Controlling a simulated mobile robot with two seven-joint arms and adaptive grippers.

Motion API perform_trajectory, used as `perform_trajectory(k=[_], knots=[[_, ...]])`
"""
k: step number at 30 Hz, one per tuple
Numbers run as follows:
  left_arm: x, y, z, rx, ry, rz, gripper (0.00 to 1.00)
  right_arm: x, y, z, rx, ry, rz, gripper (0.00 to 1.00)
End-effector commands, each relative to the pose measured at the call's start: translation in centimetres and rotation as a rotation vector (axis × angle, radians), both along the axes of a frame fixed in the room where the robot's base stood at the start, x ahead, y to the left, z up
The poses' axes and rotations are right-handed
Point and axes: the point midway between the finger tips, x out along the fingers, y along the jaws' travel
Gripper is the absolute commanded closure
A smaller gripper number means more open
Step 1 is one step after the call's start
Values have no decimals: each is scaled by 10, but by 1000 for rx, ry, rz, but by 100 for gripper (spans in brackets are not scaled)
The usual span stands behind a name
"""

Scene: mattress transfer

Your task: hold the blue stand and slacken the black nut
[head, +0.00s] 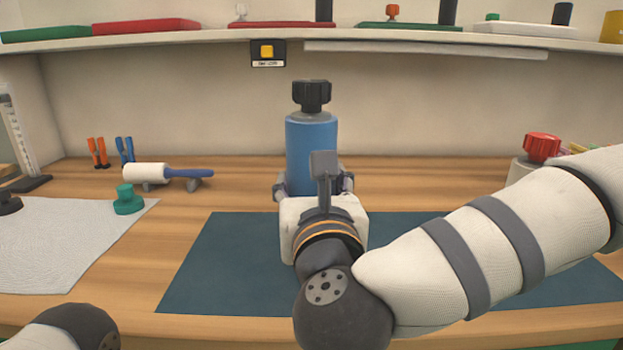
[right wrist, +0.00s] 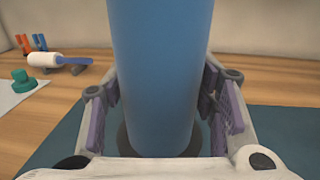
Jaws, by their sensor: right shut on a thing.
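The blue stand (head: 311,140) is an upright cylinder at the back of the dark teal mat, in the middle of the head view. The black nut (head: 311,95) sits on a grey collar at its top. My right gripper (head: 314,185) is shut on the lower part of the stand, one finger on each side. In the right wrist view the stand (right wrist: 160,80) rises between the fingers, on a dark round base; the nut is out of that picture.
The teal mat (head: 215,265) is bare on the left. A roller with a blue handle (head: 190,173) lies on a rest. A green knob (head: 128,198) stands on a light cloth (head: 60,245). A red-topped jar (head: 541,150) stands right. A shelf (head: 215,36) runs above the nut.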

Motion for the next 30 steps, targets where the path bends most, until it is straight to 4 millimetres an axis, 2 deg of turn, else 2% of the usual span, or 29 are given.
perform_trajectory(k=[30], knots=[[-10, 0, -13, 0, 32, 0, 60, 0, 0, -25, 2, -4, 0, 100]])
